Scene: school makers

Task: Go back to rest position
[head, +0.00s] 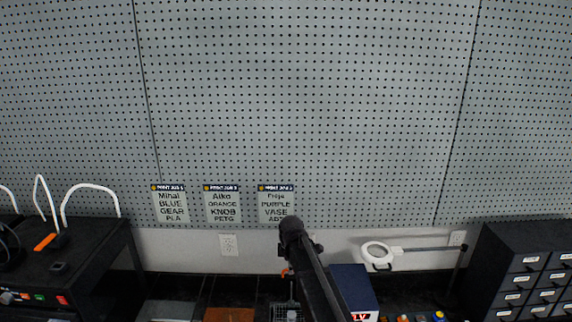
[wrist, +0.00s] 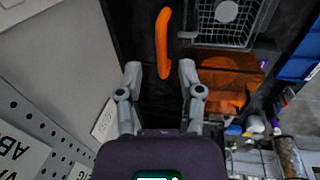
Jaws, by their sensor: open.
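My gripper (wrist: 160,72) is open and empty in the wrist view, its two grey fingers apart above a dark surface. An orange curved object (wrist: 163,40) lies just beyond the fingertips, outside the jaws. In the head view my arm rises from the bottom centre. The gripper itself cannot be made out there.
A wire basket (wrist: 222,22) and an orange-brown panel (wrist: 228,88) lie right of my fingers. In the head view, a dark blue box (head: 352,286), magnifier lamp (head: 376,253) and drawer cabinet (head: 525,275) stand right. A pegboard wall (head: 300,90) backs the bench.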

